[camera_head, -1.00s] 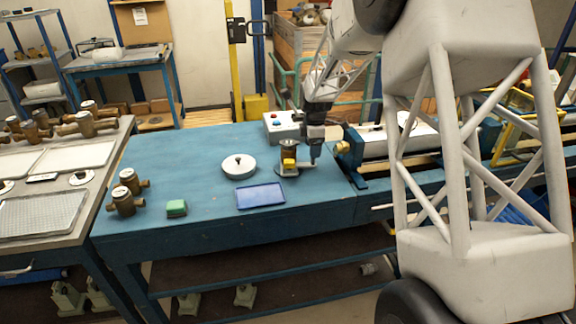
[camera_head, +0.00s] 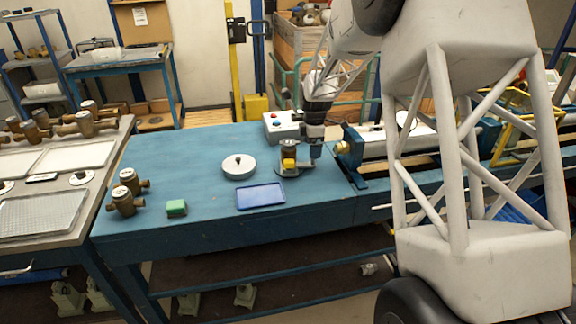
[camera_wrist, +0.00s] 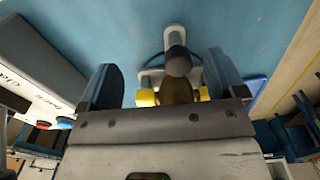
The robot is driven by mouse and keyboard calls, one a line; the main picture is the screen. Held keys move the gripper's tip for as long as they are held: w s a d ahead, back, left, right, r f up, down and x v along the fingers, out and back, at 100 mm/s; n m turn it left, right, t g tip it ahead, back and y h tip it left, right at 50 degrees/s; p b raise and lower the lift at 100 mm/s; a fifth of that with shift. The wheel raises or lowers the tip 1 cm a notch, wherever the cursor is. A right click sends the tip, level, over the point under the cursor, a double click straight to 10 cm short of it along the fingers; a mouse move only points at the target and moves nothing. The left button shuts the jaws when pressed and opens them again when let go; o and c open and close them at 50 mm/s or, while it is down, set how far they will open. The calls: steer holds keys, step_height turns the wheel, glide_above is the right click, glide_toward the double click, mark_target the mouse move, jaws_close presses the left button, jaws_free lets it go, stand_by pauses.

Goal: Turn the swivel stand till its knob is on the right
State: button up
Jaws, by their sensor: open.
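The swivel stand (camera_head: 284,173) is on the blue table, with a grey base, an upright brass-coloured body (camera_head: 289,147) and a yellow block (camera_head: 289,163) on its near side. My gripper (camera_head: 315,153) is low over the table, at the stand's right side. In the wrist view my gripper (camera_wrist: 163,82) is open, one blue finger on each side of the brass body and its yellow parts. The grey base (camera_wrist: 153,77) shows beyond, with a rounded end at the top. I cannot tell which part is the knob, nor whether either finger touches the stand.
A white round lid-like disc (camera_head: 238,167) and a blue tray (camera_head: 261,195) lie left of the stand. A grey box with buttons (camera_head: 281,126) is behind it. A bench device (camera_head: 385,146) is close on the right.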

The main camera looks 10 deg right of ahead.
steer(key=shift+r, duration=0.2)
stand_by(0.3)
steer(key=shift+r, duration=2.55)
steer(key=shift+r, duration=0.1)
steer(key=shift+s+r, duration=0.9)
steer(key=shift+r, duration=0.3)
steer(key=shift+f, duration=0.2)
steer(key=shift+f, duration=2.7)
steer(key=shift+a+f, duration=0.1)
steer(key=shift+f, duration=1.05)
